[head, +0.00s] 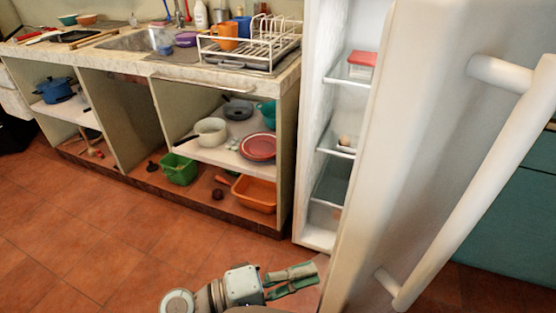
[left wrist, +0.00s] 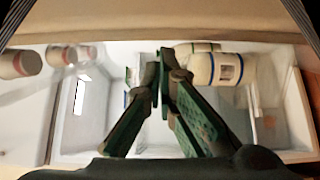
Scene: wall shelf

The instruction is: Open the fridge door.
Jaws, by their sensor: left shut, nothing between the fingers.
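The white fridge door (head: 420,130) stands wide open at the right of the head view. Its long bar handle (head: 485,180) is on the side facing me. The fridge (head: 318,110) shows its inside to the left of the door, with glass shelves. My left gripper (head: 314,273) is low in the head view, at the door's left edge, shut and empty; I cannot tell whether it touches the door. In the left wrist view the closed fingers (left wrist: 165,62) lie in front of white compartments with bottles (left wrist: 217,70). My right gripper is not in view.
A counter (head: 165,71) with a sink and a dish rack (head: 250,47) stands left of the fridge, with open shelves of pots and bowls below. A teal cabinet (head: 515,225) is behind the door at right. The tiled floor (head: 90,225) is clear at left.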

